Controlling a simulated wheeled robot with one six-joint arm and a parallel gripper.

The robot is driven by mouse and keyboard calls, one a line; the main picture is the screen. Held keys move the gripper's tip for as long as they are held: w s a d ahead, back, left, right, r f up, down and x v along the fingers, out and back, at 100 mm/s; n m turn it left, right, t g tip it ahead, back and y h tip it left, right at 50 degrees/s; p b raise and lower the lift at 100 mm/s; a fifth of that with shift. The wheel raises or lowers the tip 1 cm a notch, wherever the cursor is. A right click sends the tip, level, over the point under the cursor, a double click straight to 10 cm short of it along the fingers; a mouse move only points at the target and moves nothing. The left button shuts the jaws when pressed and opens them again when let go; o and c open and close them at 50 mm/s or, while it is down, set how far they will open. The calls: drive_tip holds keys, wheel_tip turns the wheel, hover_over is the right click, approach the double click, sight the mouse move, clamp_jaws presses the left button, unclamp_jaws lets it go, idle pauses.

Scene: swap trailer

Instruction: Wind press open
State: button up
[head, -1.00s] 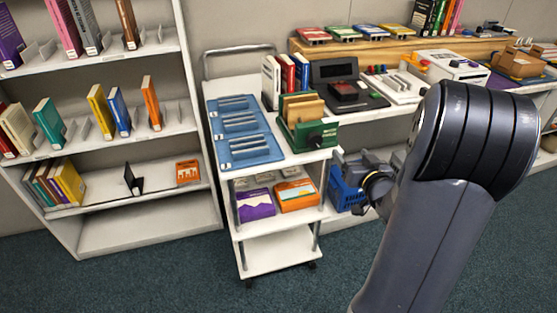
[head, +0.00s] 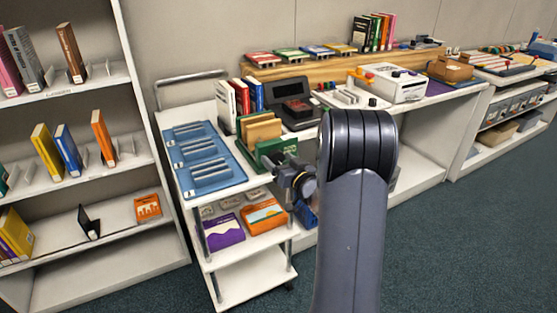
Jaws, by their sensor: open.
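The press (head: 262,153) is a green frame with tan boards (head: 262,130) standing upright in it. It sits on the top shelf of the white cart, at the front right corner. My gripper (head: 284,166) is in front of the press's right side, close to it in the picture. Its jaws are open, but the fingers are small and dark here. I cannot tell whether they touch the press. The press's dark knob is hidden or merged with my gripper.
A blue slotted tray (head: 207,160) lies left of the press on the cart (head: 254,282). Books (head: 240,95) and a dark device (head: 292,102) stand behind. A purple box (head: 223,231) and an orange box (head: 264,216) lie below. A bookshelf (head: 150,165) stands left. Carpet at right is clear.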

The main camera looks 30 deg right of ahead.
drive_tip(key=shift+w, duration=0.35)
drive_tip(key=shift+c, duration=0.4)
drive_tip(key=c, duration=0.9)
